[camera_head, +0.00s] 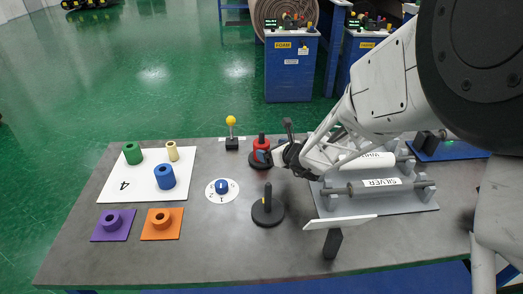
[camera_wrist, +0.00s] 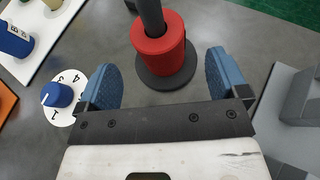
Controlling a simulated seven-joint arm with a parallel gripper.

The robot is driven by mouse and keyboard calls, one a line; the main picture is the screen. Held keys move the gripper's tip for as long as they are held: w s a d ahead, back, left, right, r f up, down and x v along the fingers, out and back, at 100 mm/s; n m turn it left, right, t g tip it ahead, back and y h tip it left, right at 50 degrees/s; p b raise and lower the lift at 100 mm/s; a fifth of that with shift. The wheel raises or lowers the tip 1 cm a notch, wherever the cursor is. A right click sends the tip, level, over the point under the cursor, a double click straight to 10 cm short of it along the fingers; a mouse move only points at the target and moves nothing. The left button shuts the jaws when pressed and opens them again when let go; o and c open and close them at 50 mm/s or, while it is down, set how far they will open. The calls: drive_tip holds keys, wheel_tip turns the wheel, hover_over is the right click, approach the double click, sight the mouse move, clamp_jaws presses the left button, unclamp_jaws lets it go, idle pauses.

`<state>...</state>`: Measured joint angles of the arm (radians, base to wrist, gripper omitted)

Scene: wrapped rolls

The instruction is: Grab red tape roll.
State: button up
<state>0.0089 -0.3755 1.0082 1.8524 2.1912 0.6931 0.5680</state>
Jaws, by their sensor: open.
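The red tape roll (camera_head: 262,143) sits on a dark upright peg with a round black base, near the back middle of the table. In the wrist view the red tape roll (camera_wrist: 158,48) shows around the peg, ahead of my gripper and between the lines of its two fingers. My gripper (camera_wrist: 162,78) is open, with blue pads on either side and nothing between them but the view of the black base and table. In the head view my gripper (camera_head: 273,146) is close beside the roll, and one finger partly covers the roll's lower part.
A second black peg (camera_head: 267,205) stands empty in front. A numbered dial (camera_head: 222,189) lies left of it. A white board (camera_head: 140,186) holds green, blue and cream rolls. Purple (camera_head: 113,222) and orange (camera_head: 161,221) pieces lie front left. A grey rack (camera_head: 420,203) with labelled rolls stands right.

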sight(262, 146)
drive_tip(key=shift+w+a+f, duration=0.2)
drive_tip(key=shift+w+a, duration=0.1)
drive_tip(key=shift+w, duration=0.1)
drive_tip(key=shift+w+a, duration=0.1)
drive_tip(key=shift+x, duration=2.5)
drive_tip(key=shift+r, duration=0.1)
drive_tip(key=c, duration=1.1)
drive_tip(key=shift+r, duration=0.1)
wheel_tip(262, 146, up, 18)
